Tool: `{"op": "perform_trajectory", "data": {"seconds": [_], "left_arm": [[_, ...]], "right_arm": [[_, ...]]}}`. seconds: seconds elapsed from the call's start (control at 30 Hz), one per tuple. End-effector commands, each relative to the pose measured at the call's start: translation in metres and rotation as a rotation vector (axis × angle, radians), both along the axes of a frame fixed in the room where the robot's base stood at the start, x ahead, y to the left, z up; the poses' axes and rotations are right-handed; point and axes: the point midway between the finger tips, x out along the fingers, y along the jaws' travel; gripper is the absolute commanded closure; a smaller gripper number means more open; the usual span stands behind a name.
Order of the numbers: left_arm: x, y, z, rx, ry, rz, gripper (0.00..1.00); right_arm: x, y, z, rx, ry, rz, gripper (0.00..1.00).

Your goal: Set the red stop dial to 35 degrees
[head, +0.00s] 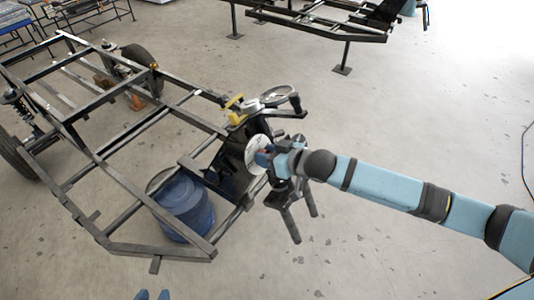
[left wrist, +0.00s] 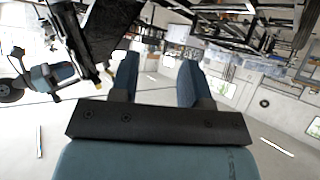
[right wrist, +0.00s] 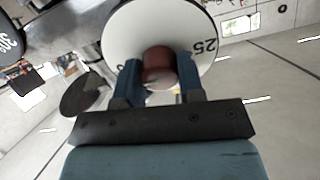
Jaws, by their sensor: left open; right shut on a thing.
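The stop dial is a white disc (right wrist: 128,35) with a red knob (right wrist: 159,68) at its centre. In the right wrist view the marking "25" shows at its right edge; I cannot read its exact setting. The disc also shows in the head view (head: 253,157), side-on and partly hidden by my gripper. My right gripper (right wrist: 160,75) is shut on the red knob, one finger on each side. My left gripper (left wrist: 157,70) is open and empty, with its fingertips just showing at the bottom edge of the head view (head: 153,295), away from the dial.
A black metal frame (head: 102,170) fills the left. A blue drum (head: 182,210) stands within its near end. A handwheel (head: 277,95) and a yellow part (head: 234,101) sit above the dial. A black disc marked "30°" (right wrist: 20,40) is left of the dial. Floor at right is clear.

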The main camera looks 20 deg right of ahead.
Motion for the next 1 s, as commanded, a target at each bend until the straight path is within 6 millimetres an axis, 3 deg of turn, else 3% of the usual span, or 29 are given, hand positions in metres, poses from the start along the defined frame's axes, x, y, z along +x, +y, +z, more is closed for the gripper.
{"op": "perform_trajectory", "data": {"seconds": [1.0], "left_arm": [[-0.003, 0.007, 0.048, 0.001, 0.036, 0.020, 0.57]], "right_arm": [[-0.001, 0.002, 0.002, -0.600, -0.467, 0.322, 0.88]]}}
